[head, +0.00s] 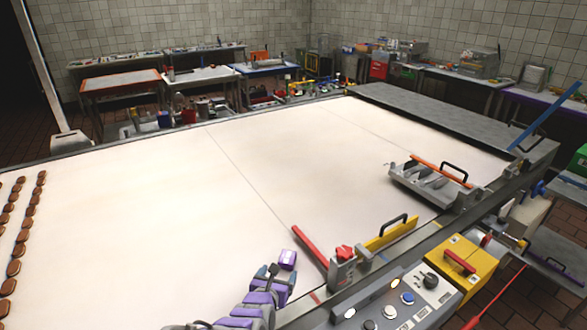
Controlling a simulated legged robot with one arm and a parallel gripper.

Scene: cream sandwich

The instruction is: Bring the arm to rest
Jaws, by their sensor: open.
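My arm, in purple and grey segments, reaches in from the bottom edge of the head view. My gripper (268,271) is at its far end, low over the near part of the big white table (200,190). The gripper is open. Nothing is visibly held, though the arm hides part of the space between the jaws.
Rows of brown biscuits (41,180) lie at the table's left. A red bar (310,246) and a yellow guide (390,233) stand right of my gripper. A control panel (395,305) with knobs is at the lower right. The table's middle is clear.

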